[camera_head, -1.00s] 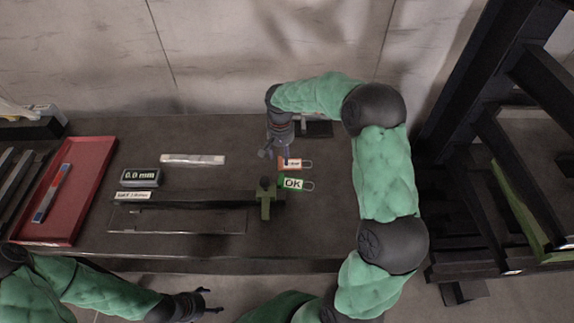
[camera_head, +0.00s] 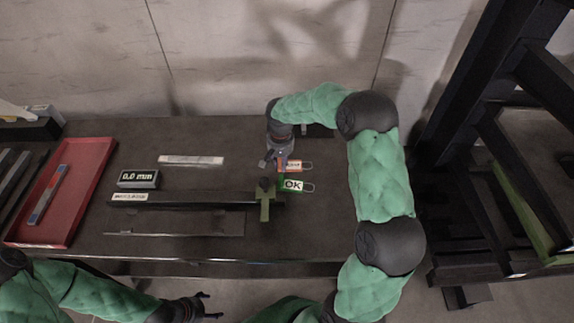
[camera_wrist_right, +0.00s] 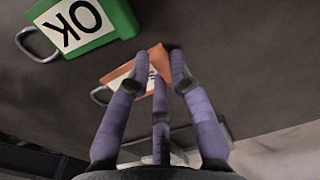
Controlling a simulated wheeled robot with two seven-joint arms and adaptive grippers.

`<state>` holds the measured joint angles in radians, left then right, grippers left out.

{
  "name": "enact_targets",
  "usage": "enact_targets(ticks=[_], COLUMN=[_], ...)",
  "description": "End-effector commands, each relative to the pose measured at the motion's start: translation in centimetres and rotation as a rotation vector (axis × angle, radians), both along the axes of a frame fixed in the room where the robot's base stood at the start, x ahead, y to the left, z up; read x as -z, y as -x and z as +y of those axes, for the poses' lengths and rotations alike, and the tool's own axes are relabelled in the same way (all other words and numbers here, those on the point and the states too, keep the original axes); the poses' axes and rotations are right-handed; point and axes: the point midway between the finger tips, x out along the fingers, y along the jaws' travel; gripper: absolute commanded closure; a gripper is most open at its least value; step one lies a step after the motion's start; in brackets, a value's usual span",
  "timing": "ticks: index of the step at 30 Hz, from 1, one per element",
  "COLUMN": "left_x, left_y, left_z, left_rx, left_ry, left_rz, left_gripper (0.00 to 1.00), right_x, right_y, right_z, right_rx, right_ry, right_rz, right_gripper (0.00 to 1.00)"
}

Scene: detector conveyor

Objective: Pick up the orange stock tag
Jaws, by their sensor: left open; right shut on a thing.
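The orange stock tag (camera_head: 296,166) lies on the dark table in the head view, with a white label and a wire loop at its right end. My right gripper (camera_head: 277,160) is at the tag's left end. In the right wrist view the fingers (camera_wrist_right: 159,62) are shut on the orange tag (camera_wrist_right: 121,75), and they hide part of its label. Whether the tag is clear of the table I cannot tell. My left gripper (camera_head: 206,308) is open and empty, in front of the table's near edge.
A green OK tag (camera_head: 292,186) lies just in front of the orange tag and also shows in the right wrist view (camera_wrist_right: 75,25). A green upright slider (camera_head: 265,200) on a dark rail stands beside it. A 0.0 mm display (camera_head: 138,179) and red tray (camera_head: 92,190) are left.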

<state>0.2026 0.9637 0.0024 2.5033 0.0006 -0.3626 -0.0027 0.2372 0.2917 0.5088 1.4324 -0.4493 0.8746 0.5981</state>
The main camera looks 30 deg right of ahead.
Motion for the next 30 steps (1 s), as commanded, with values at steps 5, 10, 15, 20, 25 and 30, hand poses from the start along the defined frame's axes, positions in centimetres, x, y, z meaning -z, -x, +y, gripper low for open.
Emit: enact_targets(ticks=[5, 10, 15, 20, 25, 30], left_x=[0.0, -0.4, -1.5, -2.4, -2.9, -3.1], left_y=[0.0, 0.0, 0.0, 0.0, 0.0, 0.0], left_z=[0.0, 0.0, 0.0, 0.0, 0.0, 0.0], left_rx=[0.0, 0.0, 0.0, 0.0, 0.0, 0.0], left_ry=[0.0, 0.0, 0.0, 0.0, 0.0, 0.0], left_rz=[0.0, 0.0, 0.0, 0.0, 0.0, 0.0], left_gripper=[0.29, 0.29, 0.29, 0.29, 0.29, 0.29], right_x=[0.0, -1.1, -4.3, -7.2, -9.3, -10.0], right_y=[0.0, 0.0, -0.1, -0.1, 0.0, 0.0], right_z=[0.0, 0.0, 0.0, 0.0, 0.0, 0.0], right_rx=[0.0, 0.0, 0.0, 0.0, 0.0, 0.0], right_ry=[0.0, 0.001, 0.001, 0.001, 0.001, 0.0], right_rz=[0.0, -0.001, -0.003, -0.003, -0.002, 0.0], right_gripper=[1.0, 1.0, 1.0, 1.0, 1.0, 1.0])
